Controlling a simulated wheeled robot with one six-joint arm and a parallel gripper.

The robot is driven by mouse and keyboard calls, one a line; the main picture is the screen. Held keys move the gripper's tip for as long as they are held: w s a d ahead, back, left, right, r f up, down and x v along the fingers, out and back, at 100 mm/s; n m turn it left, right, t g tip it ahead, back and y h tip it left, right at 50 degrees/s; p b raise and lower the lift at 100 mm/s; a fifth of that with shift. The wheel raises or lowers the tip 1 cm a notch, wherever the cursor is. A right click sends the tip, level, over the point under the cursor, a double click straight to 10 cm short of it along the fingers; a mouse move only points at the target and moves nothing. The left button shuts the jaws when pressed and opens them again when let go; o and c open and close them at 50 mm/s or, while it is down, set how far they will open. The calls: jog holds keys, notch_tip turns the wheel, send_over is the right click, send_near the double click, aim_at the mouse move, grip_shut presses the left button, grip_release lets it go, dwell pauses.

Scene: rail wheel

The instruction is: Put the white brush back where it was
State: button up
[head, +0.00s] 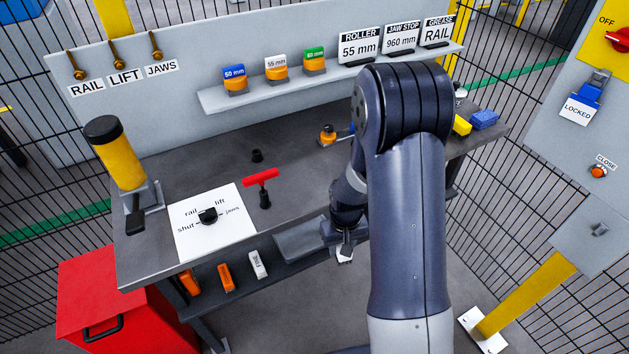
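A small white block with dark lettering (258,264) stands on the lower shelf under the bench, to the right of two orange blocks. It may be the white brush; I cannot tell for sure. My gripper (344,250) hangs low in front of the bench, to the right of that block and apart from it. A small white patch shows at its fingertips. I cannot tell whether this is a held thing or the fingers themselves, nor whether the fingers are open. My arm hides part of the bench and shelf.
The dark bench (300,185) carries a yellow cylinder (121,165), a dial plate (212,222), a red T-handle (262,180), and yellow (461,126) and blue (484,119) blocks. A red cabinet (105,300) stands at lower left. A grey panel (560,100) and mesh fence flank the right.

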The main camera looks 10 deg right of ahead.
notch_tip(320, 180, up, 24)
jog(key=s+n, duration=0.1)
jog(key=n, duration=0.1)
jog(key=shift+r, duration=0.25)
